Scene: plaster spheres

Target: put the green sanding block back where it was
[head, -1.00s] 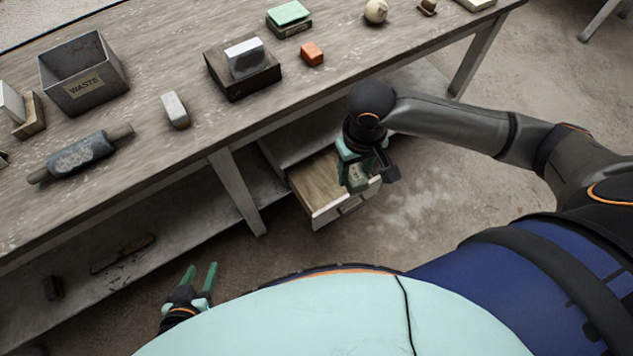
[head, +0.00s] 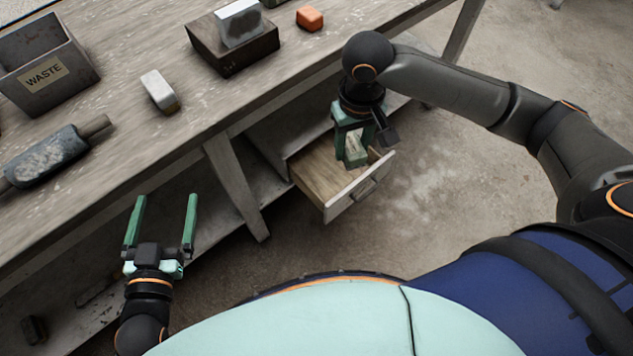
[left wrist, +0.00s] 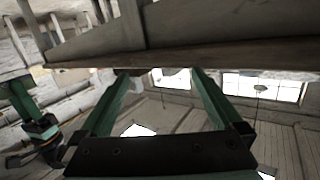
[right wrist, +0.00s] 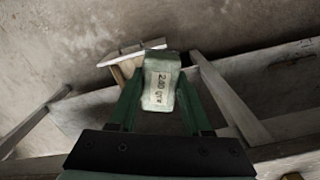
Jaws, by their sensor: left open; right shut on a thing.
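The pale green sanding block (head: 355,150) is between the fingers of my right gripper (head: 352,158), which is shut on it. In the right wrist view the block (right wrist: 160,84) shows a printed grit label facing the camera. In the head view the block overlaps the open wooden drawer (head: 322,178) under the bench; how high it is above the drawer floor is hard to tell. The drawer shows partly behind the block in the right wrist view (right wrist: 130,61). My left gripper (head: 165,200) is open and empty beside the bench front.
A bench leg (head: 236,185) stands left of the drawer.

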